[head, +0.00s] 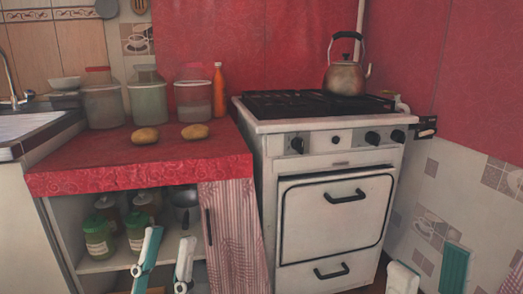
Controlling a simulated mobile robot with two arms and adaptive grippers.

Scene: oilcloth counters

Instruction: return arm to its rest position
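My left gripper (168,248) is at the bottom left of the head view, in front of the open shelf under the red counter. Its two white-and-teal fingers stand upright with a gap between them, and nothing shows between them. White and teal parts of my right gripper (428,274) show at the bottom right, in front of the tiled wall. They are cut off by the frame's lower edge, so its opening is unclear.
A red counter (100,178) holds canisters, an orange bottle (219,95) and two potatoes (170,134). Jars stand on the shelf below, beside a striped curtain (232,235). A white stove (330,200) bears a kettle (345,76).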

